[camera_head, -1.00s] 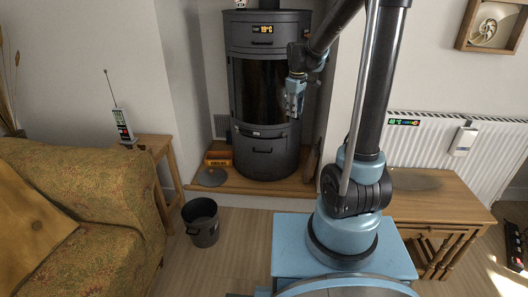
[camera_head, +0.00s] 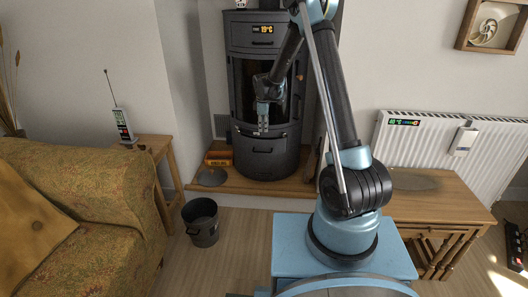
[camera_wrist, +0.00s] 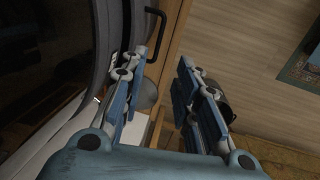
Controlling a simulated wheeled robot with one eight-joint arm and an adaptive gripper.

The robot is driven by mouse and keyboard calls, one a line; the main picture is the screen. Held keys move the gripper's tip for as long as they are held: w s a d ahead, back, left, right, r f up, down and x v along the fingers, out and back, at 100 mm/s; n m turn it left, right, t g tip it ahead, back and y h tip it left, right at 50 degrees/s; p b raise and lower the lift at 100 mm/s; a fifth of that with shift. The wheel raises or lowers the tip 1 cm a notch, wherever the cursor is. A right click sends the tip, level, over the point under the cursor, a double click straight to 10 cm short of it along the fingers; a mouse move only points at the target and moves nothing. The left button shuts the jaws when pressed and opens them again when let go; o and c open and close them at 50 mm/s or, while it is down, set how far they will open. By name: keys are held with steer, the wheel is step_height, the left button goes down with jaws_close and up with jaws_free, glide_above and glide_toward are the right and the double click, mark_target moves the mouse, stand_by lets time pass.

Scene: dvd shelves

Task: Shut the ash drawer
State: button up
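The dark stove (camera_head: 240,80) stands on the hearth in the head view. Its lower front has a curved panel with a black bar handle (camera_head: 262,150), which seems to be the ash drawer; how far it stands out I cannot tell. A narrow ledge runs above it, under the dark glass. My gripper (camera_head: 263,128) points down in front of the stove, just above that handle. In the wrist view my gripper (camera_wrist: 163,58) has its two fingers apart with nothing between them. The handle (camera_wrist: 158,28) shows beyond the left fingertip there, and the stove's curved front fills the left.
A wooden hearth (camera_head: 230,187) runs under the stove, with a small orange box (camera_head: 218,158) and a round grey plate (camera_head: 212,177) at left. A dark bucket (camera_head: 201,222) stands on the floor. A wooden bench (camera_head: 440,190) is at right. Floor between is clear.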

glide_toward(264, 149)
steer(key=f, duration=0.2)
steer(key=s+f, duration=0.1)
steer(key=f, duration=0.1)
steer(key=s+f, duration=0.1)
steer(key=f, duration=0.2)
steer(key=shift+s+d, duration=0.1)
stand_by(0.4)
jaws_close()
